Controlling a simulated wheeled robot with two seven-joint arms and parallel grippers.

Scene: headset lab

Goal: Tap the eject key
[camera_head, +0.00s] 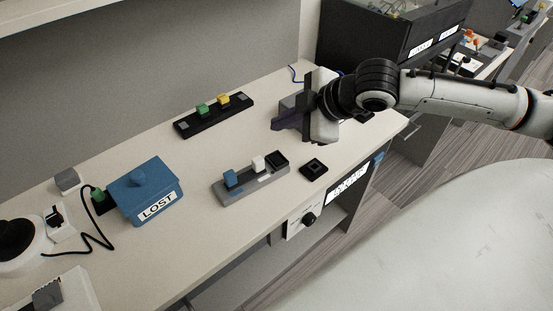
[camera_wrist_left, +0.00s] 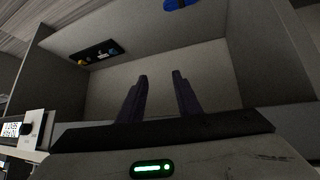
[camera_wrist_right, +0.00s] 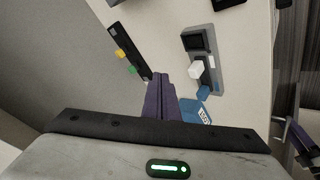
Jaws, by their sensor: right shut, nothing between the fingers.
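No key has a readable "eject" label, so I cannot tell which one it is. A black bar (camera_head: 213,117) on the table carries a green key (camera_head: 202,110) and a yellow key (camera_head: 223,99); the right wrist view shows it at left (camera_wrist_right: 143,67). A grey bar (camera_head: 262,182) nearer the front edge carries a blue key (camera_head: 231,177), a white key (camera_head: 258,162) and a black block (camera_head: 277,160). My right gripper (camera_head: 277,124) is shut and empty above the table, right of the black bar and beyond the grey bar. My left gripper (camera_wrist_left: 160,76) is open and empty, outside the head view.
A blue box marked LOST (camera_head: 147,192) stands left of the grey bar. A small black square piece (camera_head: 313,168) lies right of it. A black cable (camera_head: 93,240) and a white device with a dark round top (camera_head: 17,240) are at far left. A dark bin (camera_head: 385,38) stands behind my right arm.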

